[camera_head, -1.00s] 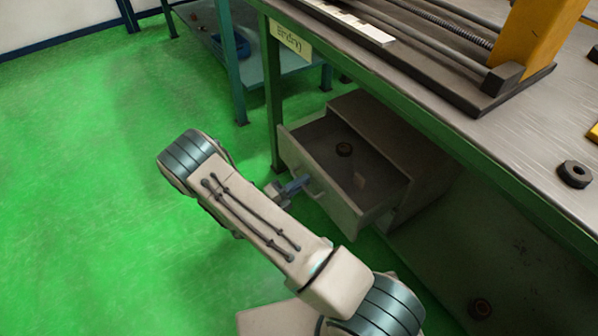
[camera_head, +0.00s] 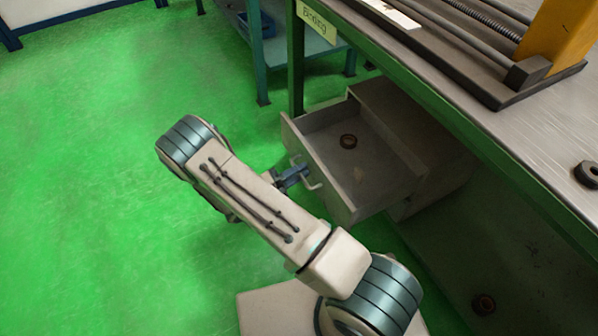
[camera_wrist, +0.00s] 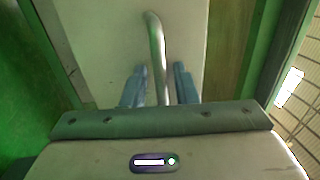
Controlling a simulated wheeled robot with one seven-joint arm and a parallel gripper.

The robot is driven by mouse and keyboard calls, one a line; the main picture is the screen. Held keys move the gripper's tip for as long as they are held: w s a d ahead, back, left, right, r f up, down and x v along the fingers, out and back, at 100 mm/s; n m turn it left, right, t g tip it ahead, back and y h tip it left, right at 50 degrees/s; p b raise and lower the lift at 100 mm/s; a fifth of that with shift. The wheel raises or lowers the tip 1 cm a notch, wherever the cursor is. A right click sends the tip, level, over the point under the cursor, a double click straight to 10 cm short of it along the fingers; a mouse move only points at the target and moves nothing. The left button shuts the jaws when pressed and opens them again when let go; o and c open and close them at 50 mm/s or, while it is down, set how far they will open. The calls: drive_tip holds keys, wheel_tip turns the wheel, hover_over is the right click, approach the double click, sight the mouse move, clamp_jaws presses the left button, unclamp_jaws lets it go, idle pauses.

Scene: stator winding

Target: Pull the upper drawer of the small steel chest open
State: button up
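The upper drawer (camera_head: 338,196) of the small steel chest (camera_head: 410,112) stands pulled far out under the bench, with its inside showing. Its light bar handle (camera_head: 311,180) is on the drawer front and also shows in the wrist view (camera_wrist: 156,45). My gripper (camera_head: 292,178) is at this handle. In the wrist view, the two blue fingers of my gripper (camera_wrist: 160,80) stand apart on either side of the handle bar, with a visible gap at least on the right. The fingers look open around the bar.
The workbench (camera_head: 480,150) overhangs the chest on the right, with a machine and a dark ring (camera_head: 588,174) on top. A second table (camera_head: 285,45) stands behind. The green floor (camera_head: 80,200) at left is clear.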

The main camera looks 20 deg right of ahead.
drive_tip(key=p+v, duration=0.1)
drive_tip(key=v, duration=1.3)
drive_tip(key=shift+d, duration=0.1)
drive_tip(key=s+d+r+m+g+y+p, duration=0.1)
drive_tip(key=d+r+m+g+y+p, duration=0.4)
drive_tip(key=r, duration=0.6)
drive_tip(key=s+d+r+m+g+y+p, duration=0.15)
drive_tip(key=r+m+p, duration=0.25)
drive_tip(key=r+m, duration=0.5)
drive_tip(key=s+d+r+m+g+y+p, duration=0.1)
drive_tip(key=d+r+m+g+y+p, duration=0.25)
drive_tip(key=r, duration=0.85)
drive_tip(key=s+d+r+m+t+y+p, duration=0.1)
drive_tip(key=s+r+m+t+y+p, duration=0.1)
drive_tip(key=r+m, duration=0.5)
drive_tip(key=s+d+r+m+t+y+p, duration=0.1)
drive_tip(key=s+r+m+t+y+p, duration=0.2)
drive_tip(key=r+m+p, duration=0.4)
drive_tip(key=s+d+r+m+t+y+p, duration=0.1)
drive_tip(key=s+r+m+t+y+p, duration=0.2)
drive_tip(key=r, duration=0.8)
drive_tip(key=s+m+y+p, duration=0.1)
drive_tip(key=s+m+p, duration=0.1)
drive_tip(key=s+m, duration=0.1)
drive_tip(key=shift+s+d+r+m+y, duration=0.2)
drive_tip(key=shift+s+r+m+y, duration=0.15)
drive_tip(key=shift+m, duration=0.3)
